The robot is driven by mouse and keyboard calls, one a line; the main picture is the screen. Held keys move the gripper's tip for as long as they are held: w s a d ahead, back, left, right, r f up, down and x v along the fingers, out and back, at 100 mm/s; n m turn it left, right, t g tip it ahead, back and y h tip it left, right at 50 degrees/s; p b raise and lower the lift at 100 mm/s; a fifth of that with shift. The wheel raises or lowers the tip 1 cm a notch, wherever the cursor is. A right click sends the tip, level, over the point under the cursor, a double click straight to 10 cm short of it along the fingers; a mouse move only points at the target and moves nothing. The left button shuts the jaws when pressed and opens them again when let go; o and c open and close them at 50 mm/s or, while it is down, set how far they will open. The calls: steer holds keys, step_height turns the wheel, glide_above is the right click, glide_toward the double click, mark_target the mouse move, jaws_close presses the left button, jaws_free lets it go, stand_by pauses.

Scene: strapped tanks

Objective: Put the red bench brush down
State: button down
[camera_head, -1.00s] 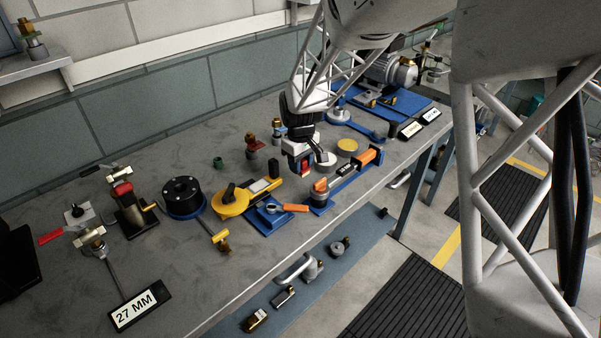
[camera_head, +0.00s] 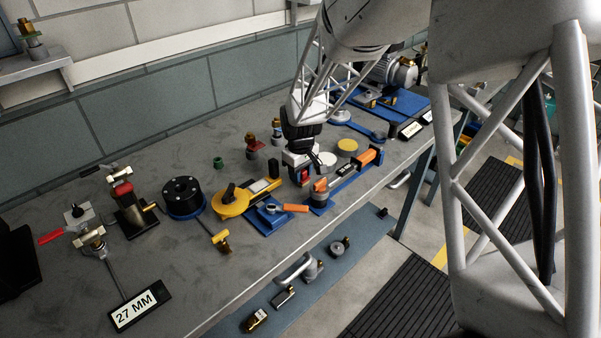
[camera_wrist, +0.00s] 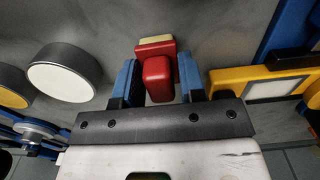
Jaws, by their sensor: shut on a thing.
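The red bench brush (camera_wrist: 158,76) is between the blue-padded fingers of my gripper (camera_wrist: 156,82) in the wrist view. A pale yellowish strip shows at its far end. My gripper is shut on it. In the head view my gripper (camera_head: 305,172) is low over the middle of the grey bench (camera_head: 190,275), and only a small red part of the brush (camera_head: 305,176) shows below the wrist. I cannot tell whether the brush touches the bench top.
A yellow tool (camera_head: 232,203) lies to the left of my gripper, and a blue fixture with an orange part (camera_head: 365,157) to its right. A white-topped round piece (camera_wrist: 65,72) is close by.

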steer(key=shift+f, duration=0.15)
steer(key=c, duration=0.7)
jaws_free()
step_height(320, 180, up, 12)
steer(key=shift+r, duration=0.2)
stand_by(0.5)
